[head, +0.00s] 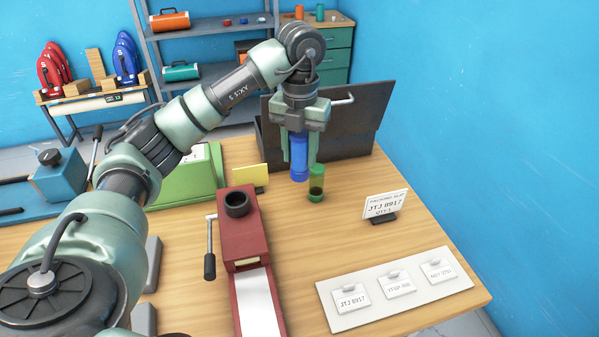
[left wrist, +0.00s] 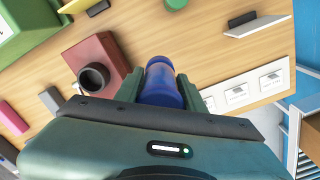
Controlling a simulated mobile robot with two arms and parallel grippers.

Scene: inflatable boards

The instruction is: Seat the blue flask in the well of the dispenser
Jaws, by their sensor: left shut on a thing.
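My left gripper (head: 299,150) is shut on the blue flask (head: 299,160) and holds it upright above the table. The flask also shows between the fingers in the left wrist view (left wrist: 161,85). The dispenser (head: 241,228) is a dark red box with a crank on its left side and a white strip at its front. Its well (head: 237,203) is a black ring on top and looks empty; it also shows in the left wrist view (left wrist: 94,77). The flask is to the right of the well and apart from it. My right gripper is not in view.
A green flask (head: 316,185) stands on the table (head: 300,255) close by the held flask. A packing slip stand (head: 386,206) and a white card board (head: 395,288) are at the right. A green machine (head: 188,178) and a yellow card (head: 250,176) are behind the dispenser. A dark open box (head: 350,125) stands at the back.

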